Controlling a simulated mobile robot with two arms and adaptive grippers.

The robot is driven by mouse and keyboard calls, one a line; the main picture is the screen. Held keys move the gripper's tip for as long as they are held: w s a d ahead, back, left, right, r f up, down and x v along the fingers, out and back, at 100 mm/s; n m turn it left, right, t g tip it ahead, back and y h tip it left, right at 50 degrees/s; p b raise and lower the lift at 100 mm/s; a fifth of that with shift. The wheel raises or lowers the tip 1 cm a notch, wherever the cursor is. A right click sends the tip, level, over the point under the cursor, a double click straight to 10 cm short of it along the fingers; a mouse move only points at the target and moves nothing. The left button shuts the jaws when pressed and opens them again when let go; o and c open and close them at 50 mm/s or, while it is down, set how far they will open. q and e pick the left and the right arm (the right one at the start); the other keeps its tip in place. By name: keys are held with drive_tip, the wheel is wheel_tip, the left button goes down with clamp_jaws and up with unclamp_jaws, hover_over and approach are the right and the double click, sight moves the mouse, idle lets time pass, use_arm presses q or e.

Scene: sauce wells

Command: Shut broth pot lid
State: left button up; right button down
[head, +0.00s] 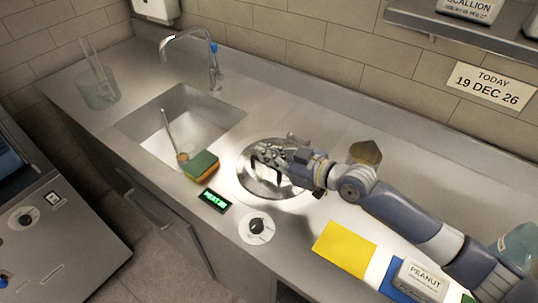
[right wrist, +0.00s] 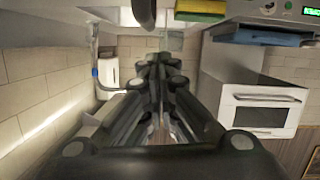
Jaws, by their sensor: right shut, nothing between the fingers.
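A round, shiny metal lid (head: 250,184) lies in the counter in the middle of the head view and looks flat over its opening. My right gripper (head: 259,152) is above it, shut and empty, and hides its far part. In the right wrist view the gripper's fingers (right wrist: 160,62) are together. A dark curved piece shows at the top of that view; I cannot tell if it is the lid's handle. Whether the gripper touches the lid is unclear. My left gripper is not in view.
A green and yellow sponge (head: 201,165), a lit display (head: 215,201) and a knob (head: 257,227) are near the lid. The sink (head: 160,112) with its faucet (head: 213,65) is at left. A yellow sheet (head: 344,248) and peanut container (head: 422,278) are at right.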

use_arm(q)
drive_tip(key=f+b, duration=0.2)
drive_tip(key=b, duration=0.1)
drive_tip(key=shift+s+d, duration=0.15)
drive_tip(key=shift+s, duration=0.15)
use_arm(e)
drive_tip(key=r+v, duration=0.1)
drive_tip(key=v, duration=0.9)
drive_tip(key=shift+s+r, duration=0.25)
drive_tip(key=shift+s, duration=0.05)
